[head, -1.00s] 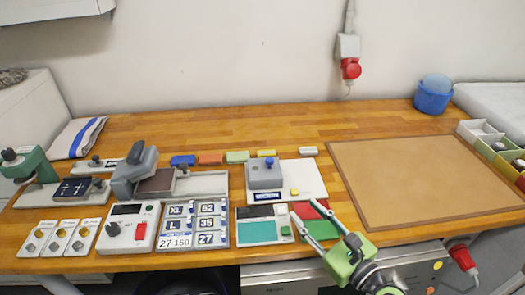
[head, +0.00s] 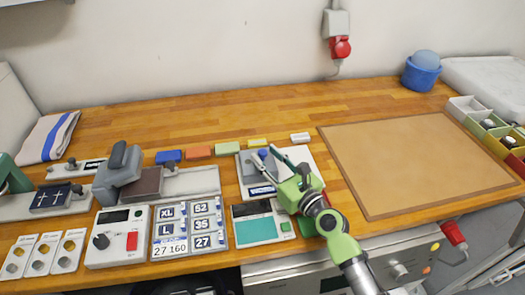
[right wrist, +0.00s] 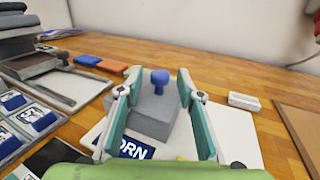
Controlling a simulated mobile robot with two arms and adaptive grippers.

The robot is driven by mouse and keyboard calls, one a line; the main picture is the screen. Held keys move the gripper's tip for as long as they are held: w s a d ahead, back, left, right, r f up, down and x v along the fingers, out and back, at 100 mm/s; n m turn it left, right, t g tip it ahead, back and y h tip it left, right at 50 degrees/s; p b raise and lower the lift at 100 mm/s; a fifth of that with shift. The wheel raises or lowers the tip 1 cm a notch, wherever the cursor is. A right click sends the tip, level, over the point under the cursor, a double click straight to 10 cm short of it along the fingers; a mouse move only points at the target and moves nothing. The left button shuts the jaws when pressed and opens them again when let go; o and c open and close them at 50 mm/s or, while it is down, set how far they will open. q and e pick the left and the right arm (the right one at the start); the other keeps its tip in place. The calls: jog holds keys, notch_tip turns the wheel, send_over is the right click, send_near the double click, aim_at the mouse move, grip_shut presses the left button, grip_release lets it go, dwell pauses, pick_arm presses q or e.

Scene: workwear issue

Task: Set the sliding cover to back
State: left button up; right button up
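The sliding cover (head: 245,165) is a grey block with a blue knob (right wrist: 160,77) on top, sitting on a white base plate (head: 314,165). The cover's grey body also shows in the right wrist view (right wrist: 152,115). A dark blue label, partly hidden and ending in "ORN" (right wrist: 135,149), shows in front of the cover. My right gripper (head: 264,153) is open, with its fingers reaching over the cover and one to each side of the knob in the right wrist view. I see no grip on the knob. My left gripper is not in view.
Several coloured blocks, among them a white one (head: 300,138), lie behind the plate. A teal-and-white device (head: 259,230) stands in front. A grey stamping device (head: 118,175) and a size board (head: 190,227) are to the left. A brown mat (head: 420,165) lies to the right.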

jog(key=shift+x, duration=0.95)
jog(key=shift+w+a, duration=0.1)
jog(key=shift+w, duration=0.1)
grip_shut()
jog(key=shift+w+d+f, duration=0.1)
jog(key=shift+d, duration=0.25)
jog(key=d+b, duration=0.1)
jog(key=d, duration=0.2)
jog(key=w+d+b, duration=0.1)
jog(key=d, duration=0.3)
jog(key=w+d+b, duration=0.1)
jog(key=d, duration=0.2)
jog(key=shift+d, duration=0.3)
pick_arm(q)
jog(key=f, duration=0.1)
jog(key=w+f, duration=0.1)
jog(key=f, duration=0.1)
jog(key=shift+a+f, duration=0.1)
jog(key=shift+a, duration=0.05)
pick_arm(e)
jog(key=shift+w+d, duration=0.1)
jog(key=shift+d, duration=0.05)
